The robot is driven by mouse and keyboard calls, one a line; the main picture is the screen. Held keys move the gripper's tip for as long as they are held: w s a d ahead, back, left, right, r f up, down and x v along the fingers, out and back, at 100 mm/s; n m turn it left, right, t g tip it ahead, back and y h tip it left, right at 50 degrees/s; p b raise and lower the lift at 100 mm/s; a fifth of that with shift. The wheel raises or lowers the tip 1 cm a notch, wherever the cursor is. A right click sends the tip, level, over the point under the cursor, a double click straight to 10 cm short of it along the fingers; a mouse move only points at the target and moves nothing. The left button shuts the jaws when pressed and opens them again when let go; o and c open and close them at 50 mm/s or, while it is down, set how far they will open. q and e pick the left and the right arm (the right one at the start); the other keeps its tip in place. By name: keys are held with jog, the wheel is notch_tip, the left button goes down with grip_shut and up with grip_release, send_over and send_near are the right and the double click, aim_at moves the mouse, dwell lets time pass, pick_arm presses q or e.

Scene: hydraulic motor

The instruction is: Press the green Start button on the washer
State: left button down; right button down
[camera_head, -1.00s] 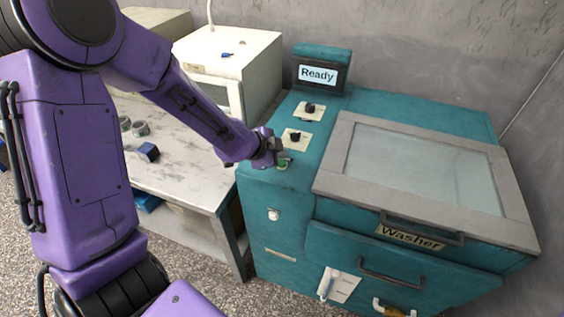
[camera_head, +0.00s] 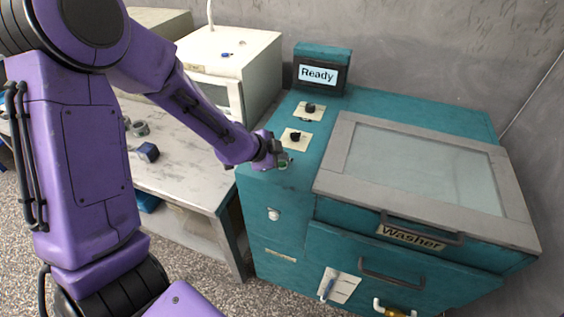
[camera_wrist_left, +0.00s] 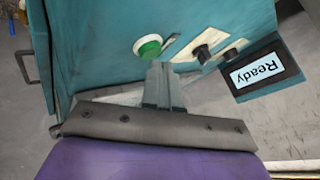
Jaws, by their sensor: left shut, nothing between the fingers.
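The washer (camera_head: 290,205) is a teal cabinet with a glass-topped lid. Its green Start button (camera_wrist_left: 150,46) has a pale ring and sits on the washer's top panel; in the head view the green button (camera_head: 283,164) is partly hidden by my gripper. My left gripper (camera_head: 280,158) is shut and empty, with its fingertips right by the button. In the left wrist view the closed fingers (camera_wrist_left: 160,68) end just beside the button; I cannot tell whether they touch it. The washer's display (camera_head: 318,75) reads "Ready". My right gripper is not in view.
Two black knobs on pale plates (camera_head: 296,137) sit behind the button. The washer's lid (camera_head: 345,180) is closed.

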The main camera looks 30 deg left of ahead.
pick_arm(q)
jog(key=shift+f, duration=0.4)
jog(key=shift+r, duration=0.15)
dwell(0.4)
jog(key=shift+r+p, duration=0.7)
jog(key=shift+p, duration=0.1)
notch_tip(320, 180, up, 5)
jog(key=p, duration=0.5)
jog(key=shift+r, duration=0.1)
dwell(0.4)
